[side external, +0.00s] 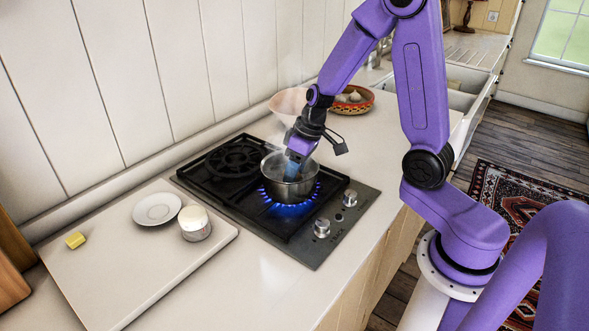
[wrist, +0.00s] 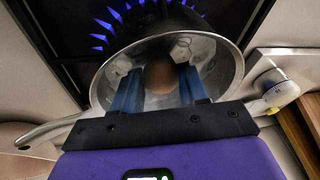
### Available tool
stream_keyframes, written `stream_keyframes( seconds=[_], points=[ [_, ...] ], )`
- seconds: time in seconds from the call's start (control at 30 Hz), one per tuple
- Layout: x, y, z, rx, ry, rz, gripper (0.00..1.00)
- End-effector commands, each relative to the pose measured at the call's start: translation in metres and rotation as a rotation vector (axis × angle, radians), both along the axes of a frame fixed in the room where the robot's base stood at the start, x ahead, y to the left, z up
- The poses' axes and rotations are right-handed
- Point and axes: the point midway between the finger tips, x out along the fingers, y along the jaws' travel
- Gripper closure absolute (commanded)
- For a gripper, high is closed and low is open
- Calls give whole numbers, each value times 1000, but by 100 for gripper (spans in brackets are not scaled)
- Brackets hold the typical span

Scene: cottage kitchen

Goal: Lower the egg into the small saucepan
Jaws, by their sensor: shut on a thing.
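The small saucepan (side external: 288,190) is a metal pan on a lit burner of the hob. In the wrist view its open mouth and inner wall (wrist: 215,62) face me, with the handle (wrist: 45,132) reaching to the lower left. The brown egg (wrist: 159,76) is between my two blue fingers, inside the outline of the pan's mouth. My gripper (wrist: 157,88) is shut on the egg. In the side view my gripper (side external: 295,163) points down into the pan, and the egg is hidden there. I cannot tell whether the egg touches the pan's bottom.
Blue flames (side external: 266,196) burn under the pan, and faint steam rises. The hob knobs (side external: 322,227) are at the front right. Bowls (side external: 352,99) stand behind.

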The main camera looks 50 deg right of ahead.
Motion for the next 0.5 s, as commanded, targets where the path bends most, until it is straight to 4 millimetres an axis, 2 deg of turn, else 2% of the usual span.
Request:
stream_keyframes(
  seconds=[0.47, 0.5],
  points=[
    [0, 0, -3, -1, 1, -1, 69],
    [0, 0, -3, -1, 1, -1, 44]
  ],
)
